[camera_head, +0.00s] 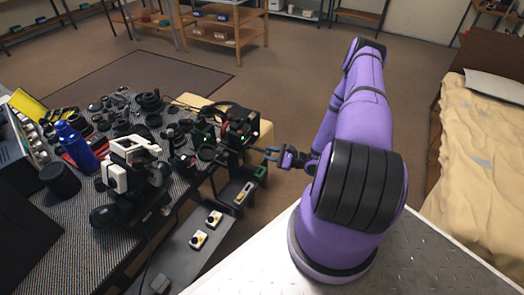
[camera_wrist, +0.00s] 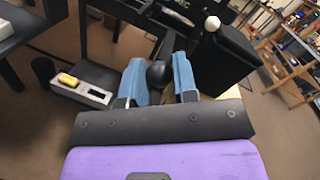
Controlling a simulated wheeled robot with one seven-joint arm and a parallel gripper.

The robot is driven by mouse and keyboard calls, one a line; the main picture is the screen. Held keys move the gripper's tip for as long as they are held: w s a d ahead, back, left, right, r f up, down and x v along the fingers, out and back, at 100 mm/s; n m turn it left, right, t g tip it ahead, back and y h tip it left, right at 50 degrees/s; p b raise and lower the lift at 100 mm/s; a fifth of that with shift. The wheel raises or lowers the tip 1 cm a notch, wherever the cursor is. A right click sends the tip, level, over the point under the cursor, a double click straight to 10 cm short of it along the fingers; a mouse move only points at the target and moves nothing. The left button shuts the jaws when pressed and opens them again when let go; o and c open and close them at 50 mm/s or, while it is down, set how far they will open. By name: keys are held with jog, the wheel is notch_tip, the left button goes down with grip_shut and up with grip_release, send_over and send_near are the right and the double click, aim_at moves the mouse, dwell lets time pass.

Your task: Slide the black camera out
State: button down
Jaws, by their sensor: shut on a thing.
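A black camera (camera_head: 238,122) with small green lights stands at the right end of the cluttered bench in the head view. My gripper (camera_head: 271,154) reaches it from the right, with its fingers pointing left. In the wrist view, my gripper's blue fingers (camera_wrist: 157,80) are shut on a dark rounded part of the black camera (camera_wrist: 157,73). The contact itself is partly hidden by the fingers. A black boxy body (camera_wrist: 224,58) stands just right of the fingers; how it joins the held part cannot be made out.
A white and black device (camera_head: 130,165), a blue bottle (camera_head: 75,143) and several dark lens parts crowd the patterned bench top. A grey shelf (camera_head: 185,258) with small yellow and white units lies below the bench's right edge. A bed (camera_head: 480,140) stands at right; floor between is open.

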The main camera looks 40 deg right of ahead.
jog(key=shift+s+d+f, duration=0.1)
jog(key=shift+s, duration=0.15)
jog(key=c, duration=1.2)
grip_release()
jog(key=v, duration=1.1)
jog(key=shift+w, duration=0.1)
